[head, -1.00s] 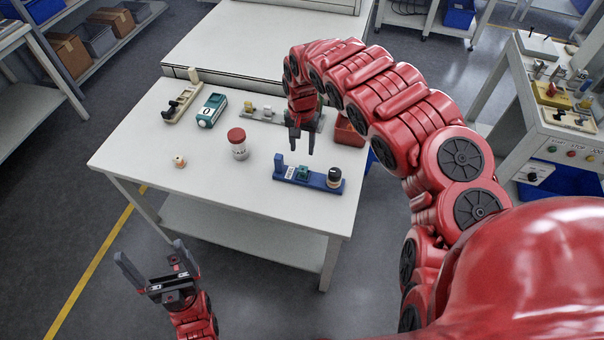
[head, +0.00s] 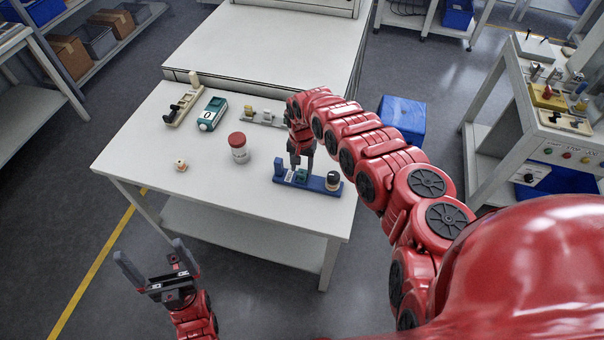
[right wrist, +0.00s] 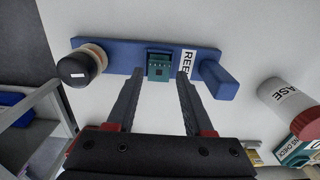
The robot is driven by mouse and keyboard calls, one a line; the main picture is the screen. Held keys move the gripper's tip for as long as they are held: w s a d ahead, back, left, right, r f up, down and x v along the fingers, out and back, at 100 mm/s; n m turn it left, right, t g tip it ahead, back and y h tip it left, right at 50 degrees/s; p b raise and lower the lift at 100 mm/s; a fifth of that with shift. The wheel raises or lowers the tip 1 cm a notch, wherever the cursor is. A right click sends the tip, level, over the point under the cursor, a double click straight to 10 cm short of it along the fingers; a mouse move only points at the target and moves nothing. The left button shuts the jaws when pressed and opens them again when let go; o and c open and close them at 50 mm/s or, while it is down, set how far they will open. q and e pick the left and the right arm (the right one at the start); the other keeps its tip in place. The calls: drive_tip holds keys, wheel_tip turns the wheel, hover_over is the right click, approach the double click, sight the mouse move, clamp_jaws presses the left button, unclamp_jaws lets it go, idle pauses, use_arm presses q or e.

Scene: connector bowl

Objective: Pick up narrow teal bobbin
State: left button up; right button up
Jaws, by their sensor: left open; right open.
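A small teal piece, seemingly the narrow teal bobbin (right wrist: 159,67), sits in the middle of a blue holder (right wrist: 122,57) with a white label. In the head view the teal piece (head: 302,176) is partly covered by my right gripper (head: 300,163). My right gripper is open, pointing down just above the holder. In the right wrist view its fingertips lie on either side of the teal piece; I cannot tell whether they touch it. My left gripper (head: 152,254) is open and empty, off the table's front edge.
A dark-capped round part (head: 333,181) stands at the holder's right end, an upright blue block (head: 279,168) at its left. A red-lidded jar (head: 238,147) is nearby. A small cream part (head: 181,165), a teal device (head: 211,114) and a beige fixture (head: 183,105) lie further left.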

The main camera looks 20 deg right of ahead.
sight(302, 176)
drive_tip(key=shift+a+f, duration=0.1)
drive_tip(key=shift+f, duration=0.5)
drive_tip(key=shift+d+f, duration=0.2)
drive_tip(key=shift+f, duration=0.45)
clamp_jaws()
